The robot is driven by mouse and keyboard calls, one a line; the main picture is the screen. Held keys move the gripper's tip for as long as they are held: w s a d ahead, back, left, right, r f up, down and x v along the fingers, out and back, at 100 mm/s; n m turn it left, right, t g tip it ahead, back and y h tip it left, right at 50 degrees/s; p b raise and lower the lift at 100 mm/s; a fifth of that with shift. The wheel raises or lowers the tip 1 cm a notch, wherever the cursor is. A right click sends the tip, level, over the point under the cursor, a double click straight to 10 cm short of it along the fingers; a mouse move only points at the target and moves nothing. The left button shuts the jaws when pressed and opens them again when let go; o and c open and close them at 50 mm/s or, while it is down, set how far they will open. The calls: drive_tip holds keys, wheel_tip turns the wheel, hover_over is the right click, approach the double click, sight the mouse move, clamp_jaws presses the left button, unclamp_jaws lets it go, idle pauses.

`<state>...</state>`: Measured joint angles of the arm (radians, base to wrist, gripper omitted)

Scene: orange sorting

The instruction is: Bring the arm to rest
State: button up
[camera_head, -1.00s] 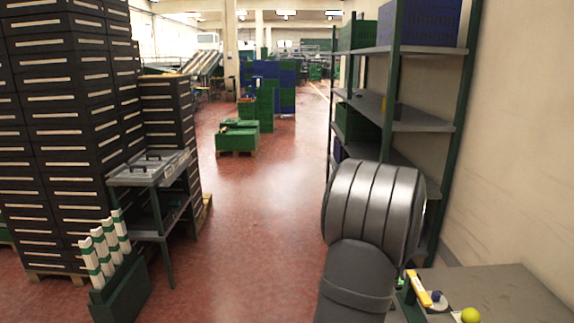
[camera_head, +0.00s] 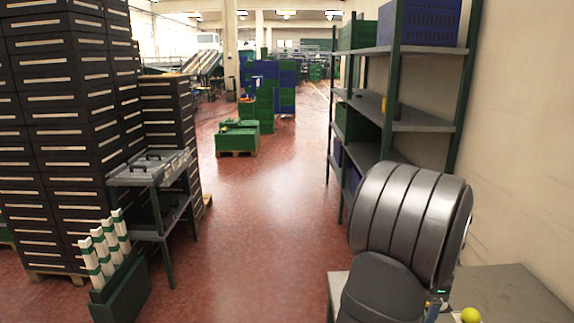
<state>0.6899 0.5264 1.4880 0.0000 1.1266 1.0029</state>
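My arm rises from the bottom edge right of the middle, its large grey ribbed joint in front of the shelf and the table. My gripper cannot be made out in this view; only a small part of the arm's far side shows near the table. A yellow-green ball-like fruit (camera_head: 470,315) sits on the grey table (camera_head: 510,290) at the lower right, cut by the bottom edge. What lies behind my arm on the table is hidden.
A shelf rack (camera_head: 425,120) with blue and green crates stands along the right wall. Stacked dark boxes (camera_head: 60,130) and a small grey cart (camera_head: 150,175) stand at the left. A green holder with white-striped posts (camera_head: 120,290) is at the lower left. The red floor between is clear.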

drive_tip(key=s+d+f, duration=0.2)
drive_tip(key=s+d, duration=0.7)
drive_tip(key=s, duration=0.4)
drive_tip(key=w+a+f, duration=0.1)
drive_tip(key=w+f, duration=0.1)
drive_tip(key=w, duration=0.1)
drive_tip(key=w+a+f, duration=0.1)
drive_tip(key=w+f, duration=0.1)
drive_tip(key=w, duration=0.2)
drive_tip(key=w+f, duration=0.3)
drive_tip(key=shift+w+a, duration=0.25)
drive_tip(key=shift+a, duration=0.15)
